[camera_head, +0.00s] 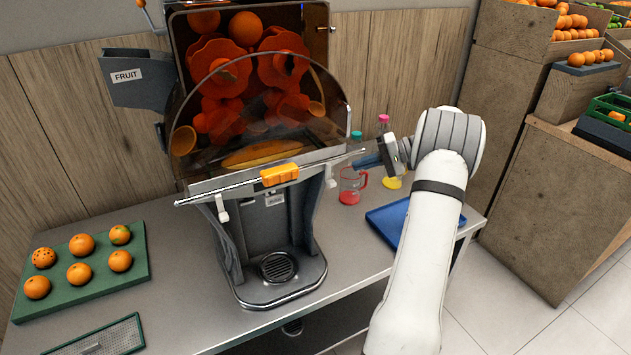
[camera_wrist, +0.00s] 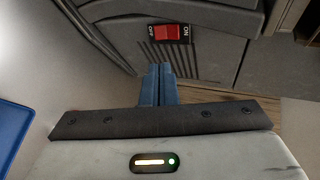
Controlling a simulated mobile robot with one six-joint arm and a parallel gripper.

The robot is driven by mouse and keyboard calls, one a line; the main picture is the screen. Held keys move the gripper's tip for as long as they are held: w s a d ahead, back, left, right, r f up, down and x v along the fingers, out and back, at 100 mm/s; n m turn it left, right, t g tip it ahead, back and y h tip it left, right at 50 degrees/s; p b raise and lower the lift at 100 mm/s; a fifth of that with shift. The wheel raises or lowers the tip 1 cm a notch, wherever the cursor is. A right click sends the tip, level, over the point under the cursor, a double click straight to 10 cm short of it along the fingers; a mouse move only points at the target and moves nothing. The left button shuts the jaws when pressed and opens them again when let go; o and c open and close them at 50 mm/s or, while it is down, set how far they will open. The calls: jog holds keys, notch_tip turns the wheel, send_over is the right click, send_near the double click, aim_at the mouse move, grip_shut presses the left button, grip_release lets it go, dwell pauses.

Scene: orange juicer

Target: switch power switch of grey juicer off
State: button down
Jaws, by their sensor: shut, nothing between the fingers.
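The grey juicer (camera_head: 322,218) stands on the counter, with oranges and red parts behind its clear cover. Its red power switch (camera_wrist: 168,33) shows in the wrist view on a grey side panel, with ON on its right and OFF on its left. I cannot tell which side is pressed in. The switch is hidden in the head view. My gripper (camera_head: 362,163) is at the juicer's right side. Its blue fingers are together and empty. In the wrist view the fingertips (camera_wrist: 160,67) point at the panel just below the switch, seemingly apart from it.
A blue tray (camera_head: 388,222) lies near my arm. A green board (camera_head: 100,258) with several oranges is at the left. Fruit crates stand at the right, beyond open floor.

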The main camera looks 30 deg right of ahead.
dwell(0.4)
jog(key=p+x, duration=0.1)
jog(key=x, duration=1.3)
jog(key=shift+w+a+f+y+b, duration=0.1)
jog(key=shift+a+f+y+b, duration=0.1)
jog(key=shift+y+b, duration=0.4)
jog(key=shift+r, duration=0.1)
